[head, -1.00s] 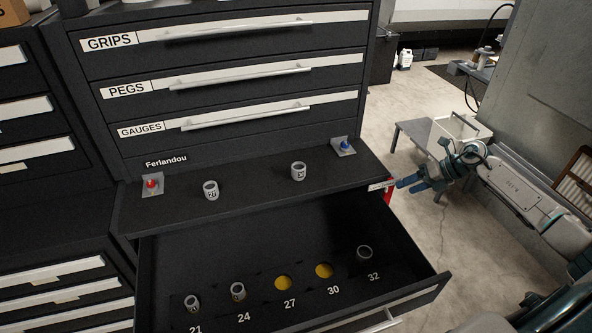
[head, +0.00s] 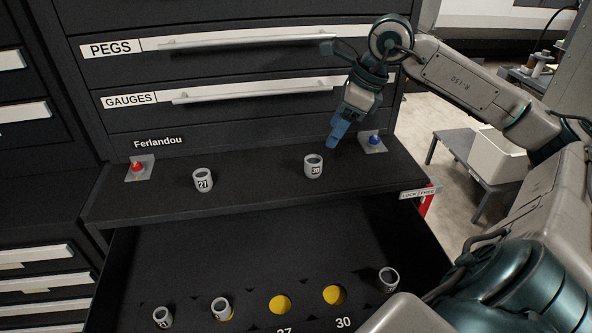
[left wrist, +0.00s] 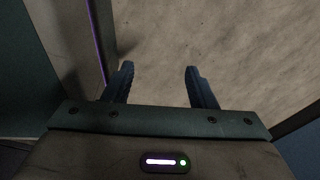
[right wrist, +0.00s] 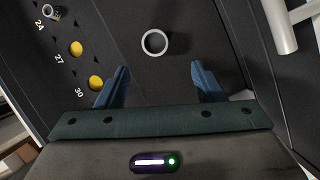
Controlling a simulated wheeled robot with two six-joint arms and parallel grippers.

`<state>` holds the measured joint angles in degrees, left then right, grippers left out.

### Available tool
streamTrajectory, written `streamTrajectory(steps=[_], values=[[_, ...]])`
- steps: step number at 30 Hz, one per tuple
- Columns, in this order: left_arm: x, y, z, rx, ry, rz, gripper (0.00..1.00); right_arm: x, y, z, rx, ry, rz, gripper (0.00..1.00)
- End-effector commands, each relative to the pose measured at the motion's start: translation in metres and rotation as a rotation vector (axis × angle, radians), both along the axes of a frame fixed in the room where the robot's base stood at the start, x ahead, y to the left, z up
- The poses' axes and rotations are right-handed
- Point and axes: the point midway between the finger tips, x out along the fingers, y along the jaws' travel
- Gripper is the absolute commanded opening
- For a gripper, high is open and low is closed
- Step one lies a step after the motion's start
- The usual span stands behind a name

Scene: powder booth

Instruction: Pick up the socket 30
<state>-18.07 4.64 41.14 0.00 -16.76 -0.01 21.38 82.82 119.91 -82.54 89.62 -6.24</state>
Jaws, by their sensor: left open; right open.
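Socket 30 (head: 314,171), a short grey cylinder with a dark number label, stands upright on the black ledge (head: 250,190) above the open drawer. My right gripper (head: 335,138) is open and points down, above and slightly right of the socket, apart from it. In the right wrist view the socket shows as a pale ring (right wrist: 143,45) ahead of the open, empty fingertips (right wrist: 160,75), nearer the left finger. My left gripper (left wrist: 158,72) is open and empty over bare floor; it is outside the head view.
Socket 27 (head: 203,182) stands left on the ledge. Red (head: 137,167) and blue (head: 375,141) buttons flank the sockets. The open drawer (head: 200,255) holds other sockets (head: 222,305) and empty yellow slots 27 (head: 280,305) and 30 (head: 334,295). The cabinet front rises behind the ledge.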

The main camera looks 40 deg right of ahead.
Motion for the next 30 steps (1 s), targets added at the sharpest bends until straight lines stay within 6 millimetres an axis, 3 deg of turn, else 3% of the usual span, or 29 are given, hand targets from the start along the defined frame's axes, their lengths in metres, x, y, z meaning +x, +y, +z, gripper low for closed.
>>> streamTrajectory(steps=[9, 20, 30], values=[[-0.009, 0.001, 0.009, 0.0, 0.003, 0.001, 0.51, 0.012, 0.011, -0.035, 0.004, 0.002, 0.003, 0.62], [-0.011, 0.0, 0.017, 0.0, 0.005, 0.001, 0.51, 0.019, 0.017, -0.053, 0.006, 0.002, 0.001, 0.62], [-0.014, 0.0, 0.033, 0.0, 0.003, 0.001, 0.51, 0.03, 0.028, -0.085, 0.006, 0.002, 0.0, 0.62]])
